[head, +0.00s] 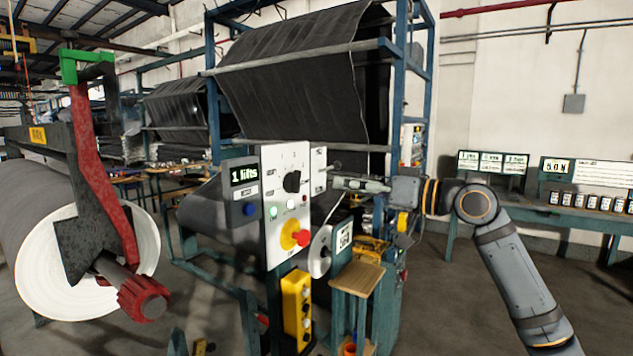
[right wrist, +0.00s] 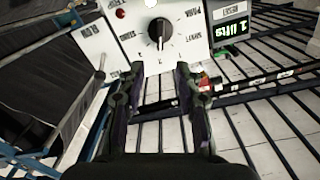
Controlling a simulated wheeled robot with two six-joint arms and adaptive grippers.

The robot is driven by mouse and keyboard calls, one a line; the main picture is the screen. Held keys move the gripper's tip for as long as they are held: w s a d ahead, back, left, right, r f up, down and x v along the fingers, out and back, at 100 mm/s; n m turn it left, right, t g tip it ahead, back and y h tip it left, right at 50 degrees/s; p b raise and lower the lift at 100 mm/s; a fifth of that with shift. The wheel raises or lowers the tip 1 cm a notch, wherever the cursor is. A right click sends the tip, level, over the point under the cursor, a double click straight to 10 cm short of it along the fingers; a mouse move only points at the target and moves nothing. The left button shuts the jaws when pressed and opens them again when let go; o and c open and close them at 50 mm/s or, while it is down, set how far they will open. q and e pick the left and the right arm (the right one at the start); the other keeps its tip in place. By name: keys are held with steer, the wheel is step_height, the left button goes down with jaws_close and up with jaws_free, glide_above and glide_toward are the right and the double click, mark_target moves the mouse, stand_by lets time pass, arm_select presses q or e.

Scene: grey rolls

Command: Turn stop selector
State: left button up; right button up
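The stop selector is a black knob (head: 292,181) on a white control panel (head: 272,160); it also shows near the top of the right wrist view (right wrist: 160,30). Position labels surround it, too small to read surely. My right gripper (head: 334,180) comes in from the right, at about the knob's height, beside the panel's right edge. In the right wrist view, its two fingers (right wrist: 157,82) stand apart with nothing between them. The knob lies beyond the fingertips, apart from them. My left gripper is not in view.
A display (head: 245,172) reads "1 lifts", with a blue button (head: 249,209) below it. A red button (head: 302,238) on a yellow base sits low on the panel. A large roll (head: 90,262) stands at left; a yellow box (head: 297,305) hangs below the panel.

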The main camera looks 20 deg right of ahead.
mark_target(301, 179)
steer(key=p+x, duration=0.6)
steer(key=x, duration=0.4)
steer(key=shift+a+r, duration=0.1)
steer(key=shift+a, duration=0.1)
steer(key=shift+w+a, duration=0.25)
steer(key=shift+w, duration=0.1)
steer(key=shift+d, duration=0.1)
steer(key=shift+c, duration=0.7)
jaws_close()
